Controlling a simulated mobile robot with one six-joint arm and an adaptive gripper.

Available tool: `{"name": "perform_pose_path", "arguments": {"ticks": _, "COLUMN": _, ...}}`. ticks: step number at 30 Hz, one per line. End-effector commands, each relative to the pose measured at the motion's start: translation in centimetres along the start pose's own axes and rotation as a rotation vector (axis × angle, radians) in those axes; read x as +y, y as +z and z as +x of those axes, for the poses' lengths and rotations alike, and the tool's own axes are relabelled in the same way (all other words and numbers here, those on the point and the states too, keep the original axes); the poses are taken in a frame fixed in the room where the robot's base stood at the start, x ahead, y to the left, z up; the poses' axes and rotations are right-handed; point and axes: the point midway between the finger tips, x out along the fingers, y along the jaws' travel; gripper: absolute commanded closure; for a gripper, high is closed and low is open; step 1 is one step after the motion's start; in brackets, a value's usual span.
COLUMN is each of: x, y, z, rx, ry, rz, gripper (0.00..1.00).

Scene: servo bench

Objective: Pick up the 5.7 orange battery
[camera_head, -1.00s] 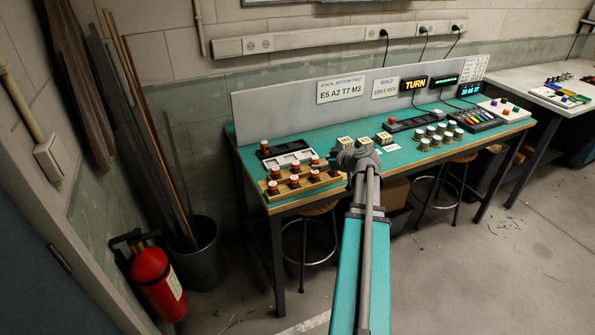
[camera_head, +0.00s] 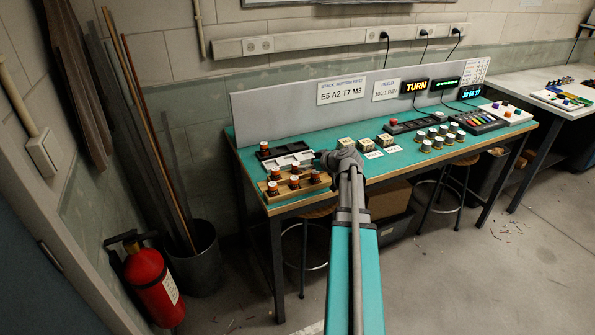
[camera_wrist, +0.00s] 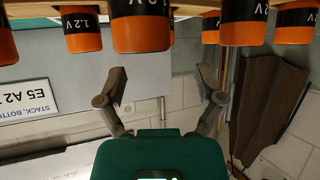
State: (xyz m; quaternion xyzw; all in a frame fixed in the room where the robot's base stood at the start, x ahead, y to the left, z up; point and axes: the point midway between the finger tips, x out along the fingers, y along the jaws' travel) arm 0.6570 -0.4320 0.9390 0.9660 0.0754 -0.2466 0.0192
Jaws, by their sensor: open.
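Several orange-and-black batteries (camera_head: 294,182) with pale tops stand in a wooden rack (camera_head: 303,194) at the bench's left end. One more battery (camera_head: 264,147) stands apart behind them. In the wrist view, which looks upside down, orange batteries (camera_wrist: 140,33) cross the top edge. One battery's label (camera_wrist: 85,21) reads 1.2 V; the other labels are cut off, and I see no 5.7. My gripper (camera_wrist: 162,86) is open with nothing between its fingers, apart from the batteries.
A white tray (camera_head: 287,160) lies behind the rack. A grey panel (camera_head: 280,110) with a sign, E5 A2 T7 M3 (camera_head: 341,91), backs the bench. Small blocks (camera_head: 384,139) and several cylinders (camera_head: 425,146) stand to the right. A fire extinguisher (camera_head: 153,287) is at left.

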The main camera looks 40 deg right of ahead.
Motion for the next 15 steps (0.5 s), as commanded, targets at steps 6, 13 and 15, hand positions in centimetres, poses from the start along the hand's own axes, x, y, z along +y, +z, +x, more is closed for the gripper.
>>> {"name": "perform_pose_path", "arguments": {"ticks": 6, "x": 0.1, "y": 0.3, "z": 1.7, "rx": 0.0, "ry": 0.0, "rz": -0.001, "gripper": 0.13}}
{"name": "perform_pose_path", "arguments": {"ticks": 13, "x": 0.1, "y": 0.5, "z": 4.2, "rx": 0.0, "ry": -0.001, "rz": 0.0, "gripper": 0.13}}
{"name": "perform_pose_path", "arguments": {"ticks": 15, "x": 0.1, "y": 0.4, "z": 4.8, "rx": 0.0, "ry": 0.0, "rz": 0.0, "gripper": 0.13}}
